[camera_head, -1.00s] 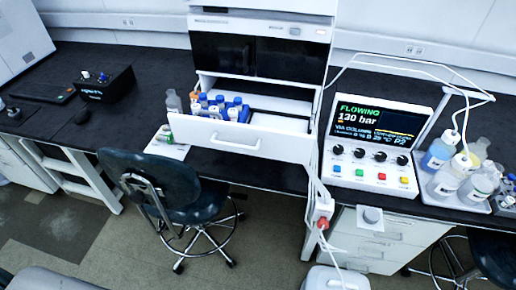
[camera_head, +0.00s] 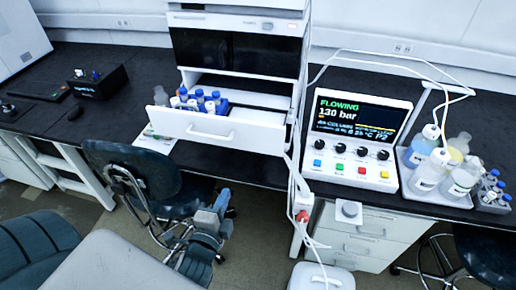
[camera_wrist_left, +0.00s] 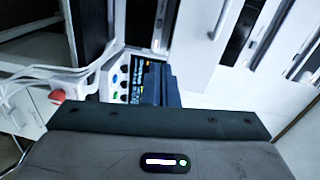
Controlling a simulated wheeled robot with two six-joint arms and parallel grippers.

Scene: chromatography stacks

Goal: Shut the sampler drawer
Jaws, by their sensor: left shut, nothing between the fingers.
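The sampler drawer (camera_head: 250,138) stands pulled out from the white instrument at the back of the bench. Its white front has a bar handle (camera_head: 210,134), and blue-capped vials (camera_head: 207,101) stand inside at the left. In the left wrist view a tilted white front with a handle (camera_wrist_left: 226,18) shows at the top. My left gripper (camera_head: 223,198) is shut and empty. In the head view it appears below the drawer front, over the chair, apart from the handle. My right gripper is not in view.
The chair (camera_head: 130,165) stands before the bench below the drawer. A control box with a screen (camera_head: 358,125) reading 130 bar stands to the right, beside a tray of bottles (camera_head: 437,190). White tubing (camera_head: 297,180) hangs over the bench edge. A black box (camera_head: 98,82) sits left.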

